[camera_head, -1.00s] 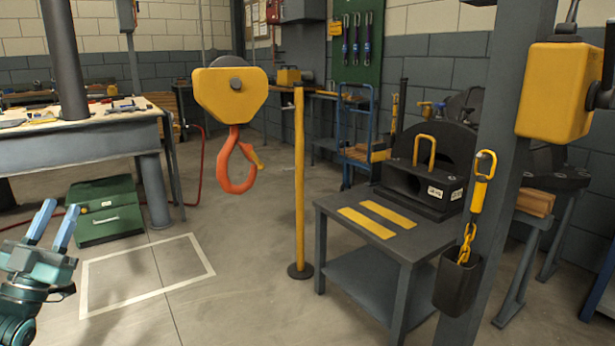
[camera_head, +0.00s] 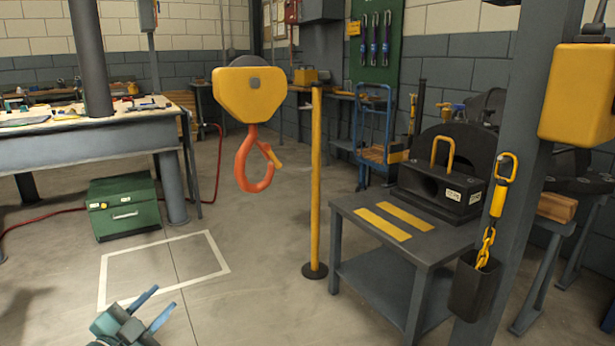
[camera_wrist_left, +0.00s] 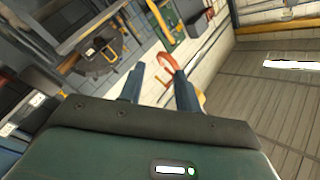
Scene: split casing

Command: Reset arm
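My left gripper (camera_head: 162,304) shows at the bottom left of the head view, low in front of a white floor outline. Its two blue fingers are apart with nothing between them. In the left wrist view the fingers (camera_wrist_left: 160,75) are also apart and empty. My right gripper is in neither view. A black casing part (camera_head: 438,186) with a yellow handle sits on a grey table (camera_head: 370,212), well to the right of my left gripper. An orange hook (camera_head: 256,165) hangs under a yellow block (camera_head: 250,95), above and right of the gripper.
A yellow post (camera_head: 316,190) stands left of the grey table. A grey column (camera_head: 520,170) at the right carries a yellow hook and chain in a black holder (camera_head: 474,288). A green toolbox (camera_head: 122,206) sits by the workbench (camera_head: 90,150). The outlined floor area (camera_head: 160,268) is clear.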

